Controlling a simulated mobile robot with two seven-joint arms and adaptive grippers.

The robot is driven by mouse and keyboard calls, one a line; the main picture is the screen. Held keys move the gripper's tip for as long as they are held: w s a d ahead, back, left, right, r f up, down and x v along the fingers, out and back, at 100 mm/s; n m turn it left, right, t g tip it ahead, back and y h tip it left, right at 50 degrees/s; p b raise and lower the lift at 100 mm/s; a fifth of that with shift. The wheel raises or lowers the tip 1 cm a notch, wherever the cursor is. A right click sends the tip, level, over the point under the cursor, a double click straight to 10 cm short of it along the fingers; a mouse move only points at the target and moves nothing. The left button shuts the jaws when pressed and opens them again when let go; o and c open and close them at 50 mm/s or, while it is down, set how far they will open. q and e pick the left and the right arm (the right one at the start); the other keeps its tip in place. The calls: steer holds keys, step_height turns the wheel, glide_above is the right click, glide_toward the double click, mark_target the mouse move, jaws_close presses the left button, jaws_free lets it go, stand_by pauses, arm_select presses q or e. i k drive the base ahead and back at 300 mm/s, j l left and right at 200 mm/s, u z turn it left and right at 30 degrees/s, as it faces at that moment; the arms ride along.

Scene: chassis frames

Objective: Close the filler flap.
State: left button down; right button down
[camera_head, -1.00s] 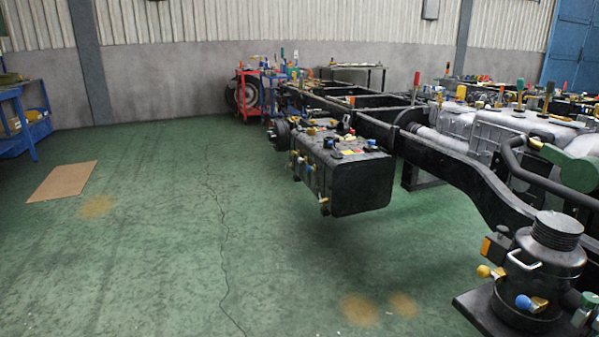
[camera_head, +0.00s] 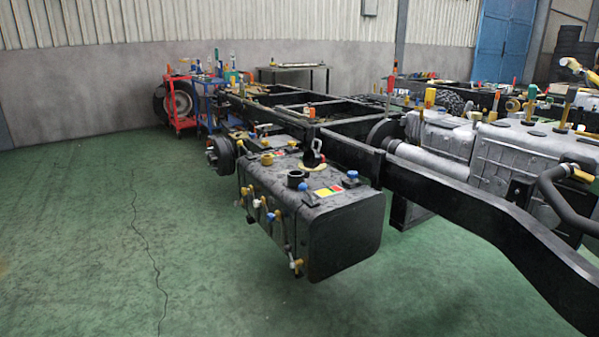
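A black tank (camera_head: 345,235) hangs on the near side of the chassis frame, right of the picture's middle. On its top a small dark upright piece (camera_head: 314,152) stands over a yellowish base; it looks like the filler flap raised open, but it is too small to be sure. Neither of my grippers is in view.
The black chassis rail (camera_head: 450,200) runs from the back to the lower right. A grey engine block (camera_head: 520,155) stands behind it. A red trolley (camera_head: 180,105) and a blue trolley (camera_head: 207,105) stand at the back. The green floor (camera_head: 80,240) at left is clear.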

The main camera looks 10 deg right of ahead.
mark_target(513, 106)
steer(key=i+z, duration=0.3)
steer(key=z, duration=0.2)
steer(key=i+z, duration=0.3)
steer(key=z, duration=0.2)
steer(key=i+j+z, duration=0.25)
steer(key=z, duration=0.2)
steer(key=i+j+z, duration=0.4)
steer(key=i+l, duration=0.05)
